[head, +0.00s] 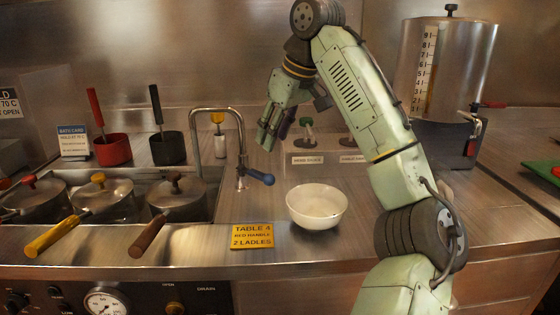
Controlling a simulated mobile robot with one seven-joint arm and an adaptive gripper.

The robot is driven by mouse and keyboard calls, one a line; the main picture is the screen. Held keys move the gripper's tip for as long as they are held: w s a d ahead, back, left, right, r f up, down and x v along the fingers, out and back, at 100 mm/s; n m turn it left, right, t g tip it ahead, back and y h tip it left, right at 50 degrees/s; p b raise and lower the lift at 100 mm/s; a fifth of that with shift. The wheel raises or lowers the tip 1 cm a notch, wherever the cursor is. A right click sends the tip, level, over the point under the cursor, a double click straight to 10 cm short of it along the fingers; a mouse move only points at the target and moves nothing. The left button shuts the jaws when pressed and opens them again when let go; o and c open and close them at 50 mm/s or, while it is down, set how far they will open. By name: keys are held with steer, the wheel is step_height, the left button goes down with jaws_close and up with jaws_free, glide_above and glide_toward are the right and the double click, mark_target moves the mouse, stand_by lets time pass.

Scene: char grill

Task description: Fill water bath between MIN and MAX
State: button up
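The water bath (218,207) is a steel basin at the left of the counter, largely covered by several lidded pots. I cannot make out its water level or any MIN and MAX marks. A curved steel faucet (241,140) rises at its right edge, with a blue lever (260,177) near its lower end. My gripper (273,138) hangs above the counter, right of the faucet's upper part and above the blue lever in the picture. It seems to hold nothing, but its finger opening is unclear. A drain knob (175,308) sits on the front panel beside a round gauge (106,303).
Red (112,150) and black (167,149) holders with handled tools stand behind the bath. A large graduated steel dispenser (447,70) stands at the back right.

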mark_target(262, 174)
steer(key=x, duration=1)
steer(key=shift+s+f+p, duration=0.1)
steer(key=shift+f+p, duration=0.2)
steer(key=shift+p, duration=0.05)
jaws_close()
stand_by(0.4)
